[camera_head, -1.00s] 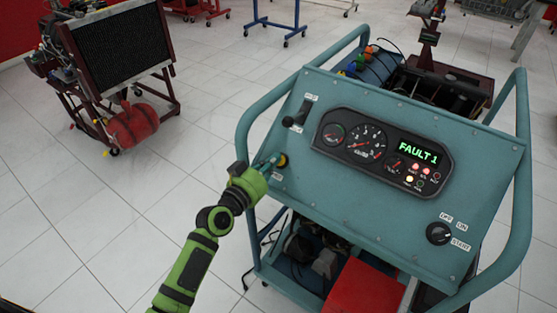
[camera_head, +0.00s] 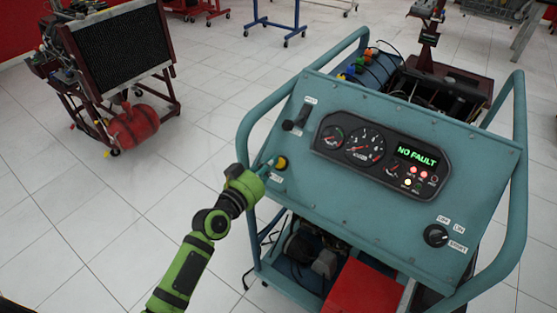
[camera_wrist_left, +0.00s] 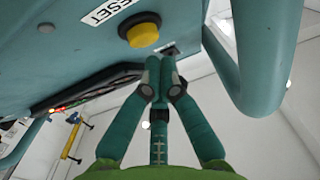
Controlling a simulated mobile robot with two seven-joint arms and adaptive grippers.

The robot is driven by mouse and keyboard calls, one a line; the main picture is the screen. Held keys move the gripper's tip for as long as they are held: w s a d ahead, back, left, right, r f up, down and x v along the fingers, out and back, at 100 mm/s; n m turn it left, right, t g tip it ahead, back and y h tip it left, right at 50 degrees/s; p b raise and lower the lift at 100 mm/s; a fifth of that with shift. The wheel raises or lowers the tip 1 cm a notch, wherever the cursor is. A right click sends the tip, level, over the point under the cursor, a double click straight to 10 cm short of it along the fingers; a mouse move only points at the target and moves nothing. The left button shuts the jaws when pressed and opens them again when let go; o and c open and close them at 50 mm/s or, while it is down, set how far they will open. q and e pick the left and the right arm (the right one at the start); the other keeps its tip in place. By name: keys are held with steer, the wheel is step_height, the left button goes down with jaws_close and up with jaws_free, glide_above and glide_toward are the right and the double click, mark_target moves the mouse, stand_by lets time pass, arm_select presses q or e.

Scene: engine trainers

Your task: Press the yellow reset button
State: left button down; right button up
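The yellow reset button (camera_head: 281,162) sits at the left end of the teal control panel (camera_head: 330,187). In the left wrist view the button (camera_wrist_left: 144,36) has a dark collar, beside a label reading "ESET". My left gripper (camera_head: 266,165) is just left of the button in the head view. In the left wrist view its fingers (camera_wrist_left: 158,72) are together with nothing between them, and a gap shows between the tips and the button. The panel display (camera_head: 417,157) reads "NO FAULT". My right gripper is not in view.
A teal tube frame (camera_head: 243,135) rises beside the panel, close to my left gripper. A rotary switch (camera_head: 436,235) and a red box (camera_head: 364,288) are at the lower right. A radiator stand (camera_head: 115,50) stands at the back left.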

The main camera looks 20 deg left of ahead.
arm_select(q)
steer(key=s+r+p, duration=0.1)
steer(key=r+p, duration=0.1)
steer(key=s+a+r+p, duration=0.1)
steer(key=s+p, duration=0.1)
steer(key=shift+r, duration=0.35)
stand_by(0.8)
